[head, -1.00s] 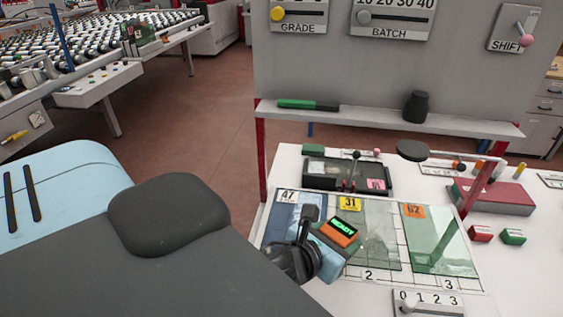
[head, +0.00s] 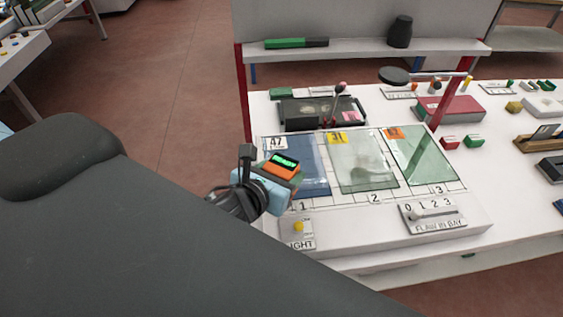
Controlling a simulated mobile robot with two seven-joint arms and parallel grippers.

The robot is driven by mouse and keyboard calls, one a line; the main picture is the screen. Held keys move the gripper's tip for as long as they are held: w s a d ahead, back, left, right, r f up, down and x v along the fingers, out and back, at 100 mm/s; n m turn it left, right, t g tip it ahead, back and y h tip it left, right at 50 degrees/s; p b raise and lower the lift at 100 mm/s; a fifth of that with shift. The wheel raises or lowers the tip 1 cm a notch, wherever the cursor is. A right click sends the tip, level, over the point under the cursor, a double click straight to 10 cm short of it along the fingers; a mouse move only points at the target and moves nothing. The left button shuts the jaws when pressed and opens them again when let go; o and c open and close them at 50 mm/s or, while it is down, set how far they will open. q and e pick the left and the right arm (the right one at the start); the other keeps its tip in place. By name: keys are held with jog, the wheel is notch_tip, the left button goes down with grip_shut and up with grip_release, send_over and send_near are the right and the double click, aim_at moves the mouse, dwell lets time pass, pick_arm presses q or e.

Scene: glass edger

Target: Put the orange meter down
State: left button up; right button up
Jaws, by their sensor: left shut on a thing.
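The orange meter (head: 281,168) has a dark display with lit green letters. It shows at the end of my left arm, above the front left of the grid board, partly over the blue glass pane (head: 313,170). My left gripper (head: 268,187) is shut on it; the fingers are mostly hidden by the wrist and the meter. I cannot tell whether the meter touches anything below. My right gripper does not show.
Panes tagged 31 (head: 362,165) and 62 (head: 424,157) lie on the board. A flaw slider (head: 432,215) and a yellow-knobbed light switch (head: 298,230) sit at the front. A shelf (head: 360,51) overhangs the back.

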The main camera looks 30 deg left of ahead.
pick_arm(q)
jog(key=shift+s+a, duration=0.1)
jog(key=shift+a, duration=0.05)
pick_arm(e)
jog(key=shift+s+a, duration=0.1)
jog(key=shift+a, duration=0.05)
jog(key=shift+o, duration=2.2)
pick_arm(q)
jog(key=w+n+y, duration=0.1)
jog(key=w+d+y, duration=0.1)
jog(key=w+f+n, duration=0.1)
jog(key=shift+w+d+n+y, duration=0.3)
jog(key=shift+d+y, duration=0.05)
jog(key=shift+y, duration=0.05)
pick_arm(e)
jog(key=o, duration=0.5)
pick_arm(q)
jog(key=w+d+n+y, duration=0.1)
jog(key=w+d+g+y, duration=0.1)
jog(key=d, duration=0.1)
jog(key=shift+n, duration=0.4)
jog(key=d+r+n+g+y, duration=0.1)
jog(key=d+r+n+y, duration=0.2)
jog(key=d, duration=0.4)
jog(key=shift+d+r+g, duration=0.2)
jog(key=shift+d+g, duration=0.2)
